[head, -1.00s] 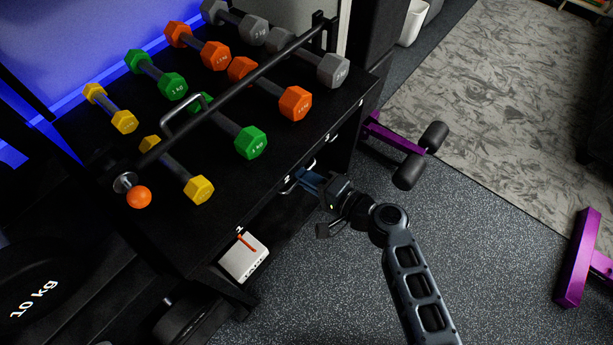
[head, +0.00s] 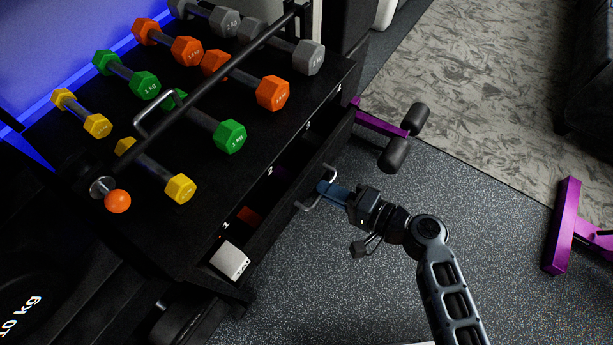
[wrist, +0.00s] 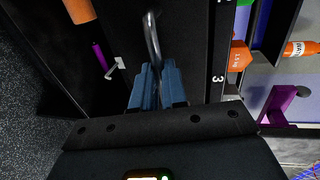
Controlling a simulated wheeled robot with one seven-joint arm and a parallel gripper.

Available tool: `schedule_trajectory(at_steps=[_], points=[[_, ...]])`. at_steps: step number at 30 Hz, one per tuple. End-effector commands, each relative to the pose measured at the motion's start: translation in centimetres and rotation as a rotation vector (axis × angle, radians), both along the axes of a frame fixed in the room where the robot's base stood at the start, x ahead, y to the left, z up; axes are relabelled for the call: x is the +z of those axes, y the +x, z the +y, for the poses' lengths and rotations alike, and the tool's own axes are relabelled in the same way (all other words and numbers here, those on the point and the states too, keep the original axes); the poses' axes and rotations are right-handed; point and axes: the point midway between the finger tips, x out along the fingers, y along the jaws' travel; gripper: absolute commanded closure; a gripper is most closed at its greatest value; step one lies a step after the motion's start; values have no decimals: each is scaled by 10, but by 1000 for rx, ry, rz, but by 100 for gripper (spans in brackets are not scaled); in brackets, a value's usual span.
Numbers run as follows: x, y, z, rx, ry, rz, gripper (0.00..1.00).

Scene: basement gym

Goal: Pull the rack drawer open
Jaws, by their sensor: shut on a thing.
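The rack drawer (head: 282,222) is the long black drawer under the dumbbell rack's top, and it stands partly open. A dark gap shows its inside, with a red item (head: 249,216) and a dim purple patch in it. My gripper (head: 326,187) is at the drawer's silver bar handle (head: 302,206), its blue fingers closed around the bar. In the wrist view the handle (wrist: 152,40) runs down between the blue fingertips (wrist: 157,78). The part of the handle between the fingers is hidden.
Dumbbells, such as a green one (head: 229,136), stand on the rack top (head: 205,215) above the drawer. A white box (head: 230,262) is at the drawer's left end. A purple bench part with black rollers (head: 393,155) stands right of the rack. Speckled floor (head: 340,290) before the drawer is clear.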

Motion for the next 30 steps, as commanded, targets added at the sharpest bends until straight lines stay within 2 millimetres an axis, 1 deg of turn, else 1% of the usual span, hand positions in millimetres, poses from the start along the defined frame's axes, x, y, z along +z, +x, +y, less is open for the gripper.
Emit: schedule_trajectory(at_steps=[1,3,9,12,18,29,30], points=[[-3,-8,-12,-6,-2,2,100],[-3,-18,-24,-6,-2,2,100],[-2,-39,-51,-4,-2,1,100],[-2,-46,-60,-3,-2,2,100],[-1,-53,-69,-2,-2,0,100],[-1,-54,-71,-2,-2,1,100],[-1,-54,-71,-2,-2,1,87]])
